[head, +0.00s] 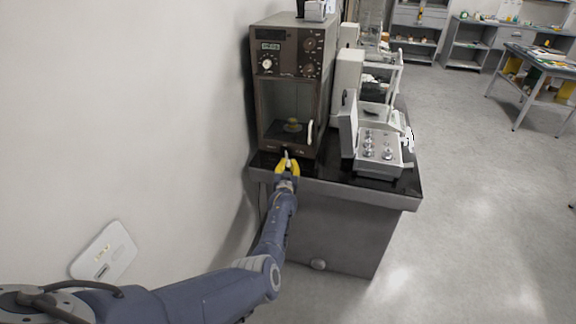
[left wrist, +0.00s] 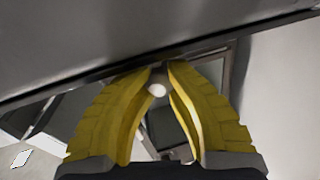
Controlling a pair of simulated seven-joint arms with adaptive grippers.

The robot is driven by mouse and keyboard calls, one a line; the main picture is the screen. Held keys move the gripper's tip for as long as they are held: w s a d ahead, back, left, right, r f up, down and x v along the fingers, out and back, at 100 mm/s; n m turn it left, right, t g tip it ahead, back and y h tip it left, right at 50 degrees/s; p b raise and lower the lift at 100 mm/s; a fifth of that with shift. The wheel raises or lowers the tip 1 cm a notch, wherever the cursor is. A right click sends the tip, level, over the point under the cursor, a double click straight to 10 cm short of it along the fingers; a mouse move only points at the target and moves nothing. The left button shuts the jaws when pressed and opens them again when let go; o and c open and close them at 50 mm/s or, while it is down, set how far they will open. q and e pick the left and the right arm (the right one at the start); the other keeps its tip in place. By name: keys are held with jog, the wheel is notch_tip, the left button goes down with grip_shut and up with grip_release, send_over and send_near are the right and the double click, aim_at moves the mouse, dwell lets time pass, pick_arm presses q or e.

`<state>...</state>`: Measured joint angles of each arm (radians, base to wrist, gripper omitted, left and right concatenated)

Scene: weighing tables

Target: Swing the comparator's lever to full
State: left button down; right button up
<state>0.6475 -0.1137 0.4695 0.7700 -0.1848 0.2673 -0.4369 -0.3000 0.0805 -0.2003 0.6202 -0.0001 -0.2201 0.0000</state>
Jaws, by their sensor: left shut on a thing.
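The comparator (head: 256,92) is a tall brown cabinet with a small display, dials and a glazed front, standing at the left end of the bench. The lever (head: 287,154) shows as a small pale piece low on its front. My left gripper (head: 287,163), with yellow fingers, is at the lower front of the comparator and is shut on the lever. In the left wrist view the yellow fingers (left wrist: 163,84) close around a pale round end (left wrist: 157,90); the rest of the lever is hidden. My right gripper is not in view.
An open case of metal weights (head: 366,170) stands on the dark bench top (head: 330,172), right of the comparator. A pale instrument (head: 349,72) is behind it. A white wall is close on the left.

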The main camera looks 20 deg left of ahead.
pick_arm(q)
jog(key=c, duration=1.1)
grip_release()
jog(key=shift+v, duration=3.75)
